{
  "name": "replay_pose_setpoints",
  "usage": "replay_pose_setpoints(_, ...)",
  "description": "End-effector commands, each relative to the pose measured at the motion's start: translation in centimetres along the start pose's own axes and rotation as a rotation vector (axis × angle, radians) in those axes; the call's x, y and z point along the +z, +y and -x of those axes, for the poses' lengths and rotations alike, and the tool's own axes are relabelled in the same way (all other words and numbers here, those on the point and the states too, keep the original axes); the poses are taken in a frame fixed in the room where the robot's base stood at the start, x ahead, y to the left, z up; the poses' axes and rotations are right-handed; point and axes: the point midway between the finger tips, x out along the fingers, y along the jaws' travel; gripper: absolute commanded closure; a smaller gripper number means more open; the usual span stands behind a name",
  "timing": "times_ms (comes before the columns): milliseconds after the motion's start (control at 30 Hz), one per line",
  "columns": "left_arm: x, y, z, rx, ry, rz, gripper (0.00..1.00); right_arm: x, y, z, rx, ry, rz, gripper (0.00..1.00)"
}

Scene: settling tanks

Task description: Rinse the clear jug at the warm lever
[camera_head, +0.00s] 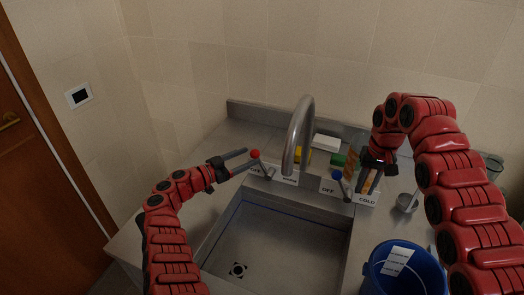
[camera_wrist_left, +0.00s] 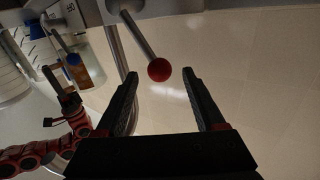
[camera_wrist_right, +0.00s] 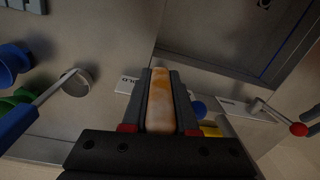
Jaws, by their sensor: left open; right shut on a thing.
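The warm lever is a short metal rod with a red ball (camera_head: 255,154) left of the tap (camera_head: 298,135). My left gripper (camera_head: 249,159) is open at this lever. In the left wrist view the red ball (camera_wrist_left: 159,69) appears between and slightly past the fingertips (camera_wrist_left: 160,75), with no contact visible. My right gripper (camera_wrist_right: 160,80) is shut on the clear jug (camera_wrist_right: 160,100), which shows orange-brown staining. The jug also shows in the left wrist view (camera_wrist_left: 92,72). It is right of the tap, near the cold lever with its blue ball (camera_head: 337,174). Fingers hide much of it.
The empty sink basin (camera_head: 275,245) lies in front, with a drain. A blue bucket (camera_head: 378,285) with a label stands front right. A metal cup (camera_head: 407,202) is on the right counter.

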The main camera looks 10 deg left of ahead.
Motion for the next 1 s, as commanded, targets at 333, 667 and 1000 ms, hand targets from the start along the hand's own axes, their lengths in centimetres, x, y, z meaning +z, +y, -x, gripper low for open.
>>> replay_pose_setpoints(333, 0.0, -0.1, -5.7, -0.001, 0.003, 0.002, 0.29, 0.0, 0.0, -0.3, 0.0, 0.0, 0.0, 1.0)
replay_pose_setpoints(667, 0.1, 0.1, -6.7, 0.001, -0.001, 0.0, 0.29, 0.0, 0.0, -0.3, 0.0, 0.0, 0.0, 1.0)
replay_pose_setpoints(1000, 0.1, 0.1, -6.7, 0.001, -0.001, 0.0, 0.7, 0.0, 0.0, -0.3, 0.0, 0.0, 0.0, 1.0)
